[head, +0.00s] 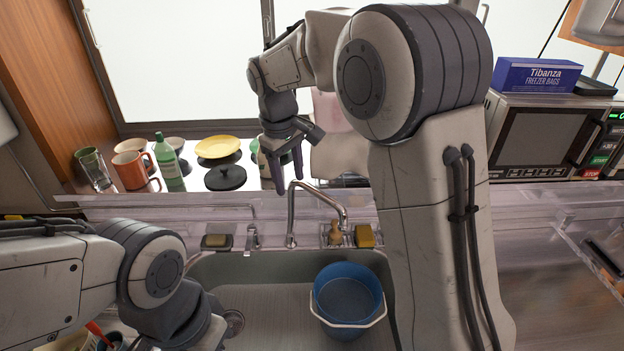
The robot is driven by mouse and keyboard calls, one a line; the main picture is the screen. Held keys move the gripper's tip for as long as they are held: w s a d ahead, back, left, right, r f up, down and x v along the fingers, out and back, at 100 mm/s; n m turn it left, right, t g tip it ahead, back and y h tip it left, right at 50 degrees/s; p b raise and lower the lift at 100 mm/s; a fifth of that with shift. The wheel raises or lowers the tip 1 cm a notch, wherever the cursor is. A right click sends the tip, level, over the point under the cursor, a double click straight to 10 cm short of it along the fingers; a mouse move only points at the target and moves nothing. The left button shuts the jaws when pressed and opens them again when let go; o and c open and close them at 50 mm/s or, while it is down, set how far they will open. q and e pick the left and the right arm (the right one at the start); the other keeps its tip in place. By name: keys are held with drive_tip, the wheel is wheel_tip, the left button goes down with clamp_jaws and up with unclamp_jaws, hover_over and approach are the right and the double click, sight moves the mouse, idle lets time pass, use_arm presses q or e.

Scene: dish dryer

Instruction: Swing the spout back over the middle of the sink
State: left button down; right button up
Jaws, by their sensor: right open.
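The chrome spout (318,195) rises behind the sink, bends over and runs to the right. Its tip hangs near the sink's back right part, by the sponge and brush. The grey sink (205,267) lies below, its right side partly hidden by my right arm. My right gripper (287,184) is open and empty, with dark fingers pointing down. In the picture it is just above and left of the spout's bend; I cannot tell whether it touches. My left arm reaches over the sink's left end; its fingers do not show.
A blue bucket (347,292) stands in the sink at the right. A yellow sponge (365,236) and a soap dish (217,241) sit on the back ledge. Mugs, a green bottle (166,157), a yellow plate (218,147) and a black lid (225,177) stand behind.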

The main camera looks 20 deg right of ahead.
approach(318, 191)
drive_tip(key=a+r, duration=0.1)
drive_tip(key=shift+m+h, duration=0.3)
drive_tip(key=shift+h, duration=0.1)
drive_tip(key=f+p, duration=0.1)
drive_tip(key=f, duration=0.2)
drive_tip(key=d+f+p, duration=0.1)
drive_tip(key=f, duration=0.2)
drive_tip(key=w+f, duration=0.1)
drive_tip(key=f, duration=0.3)
drive_tip(key=shift+d+p, duration=0.35)
drive_tip(key=shift+p, duration=0.05)
drive_tip(key=shift+r, duration=0.1)
clamp_jaws()
